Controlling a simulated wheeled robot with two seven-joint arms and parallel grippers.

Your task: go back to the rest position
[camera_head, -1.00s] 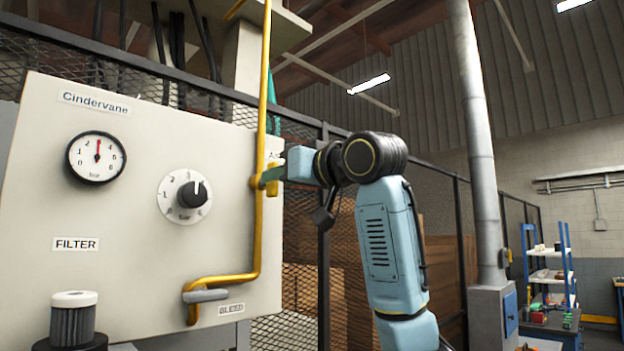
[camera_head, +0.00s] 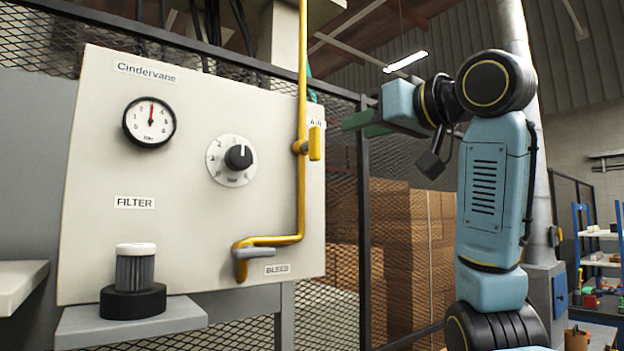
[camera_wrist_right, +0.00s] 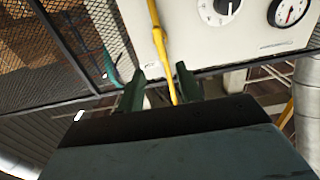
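My right gripper (camera_head: 352,122) is to the right of the light panel (camera_head: 95,240), with dark green fingers pointing left. In the wrist view its two fingers (camera_wrist_right: 160,82) stand apart with nothing held between them. The yellow valve handle (camera_head: 315,143) on the yellow pipe (camera_head: 301,90) is left of the fingertips, with a visible gap. In the wrist view the pipe (camera_wrist_right: 158,38) runs beyond the fingers. My right arm is raised and bent at the right. My left gripper is not in view.
The panel carries a gauge (camera_head: 149,122) and a dial knob (camera_head: 238,157). A filter (camera_head: 135,267) stands in a black base on a grey shelf (camera_head: 75,326). A mesh fence, stacked brown boxes (camera_head: 405,240) and a blue rack (camera_head: 578,240) are farther back.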

